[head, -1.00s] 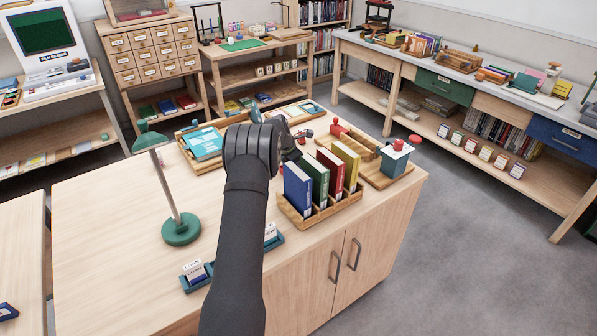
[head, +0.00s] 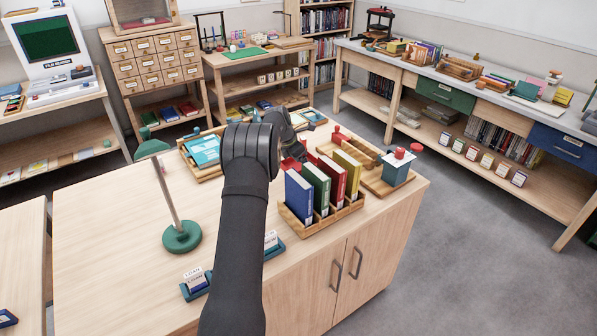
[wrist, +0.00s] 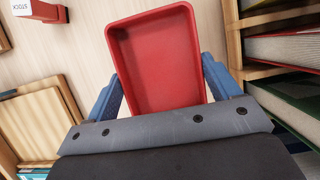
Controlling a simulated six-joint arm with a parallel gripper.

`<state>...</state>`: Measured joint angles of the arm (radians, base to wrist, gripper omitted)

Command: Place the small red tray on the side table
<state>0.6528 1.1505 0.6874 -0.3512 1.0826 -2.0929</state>
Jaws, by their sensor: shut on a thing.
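The small red tray (wrist: 158,62) is a shallow rectangular tray, seen from above in the wrist view. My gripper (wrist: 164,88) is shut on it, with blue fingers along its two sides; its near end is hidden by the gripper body. In the head view my gripper (head: 288,150) is over the cabinet, behind the row of books, and only a bit of red shows beside it. I cannot tell whether the tray touches the cabinet top. A wooden table (head: 22,235) stands at the lower left; I cannot tell whether it is the side table.
A wooden rack of upright books (head: 325,216) stands close right of my gripper. A green lamp (head: 181,237), card holders (head: 194,284) and a tray with a teal book (head: 204,148) are on the cabinet top (head: 110,225). Its left part is mostly bare.

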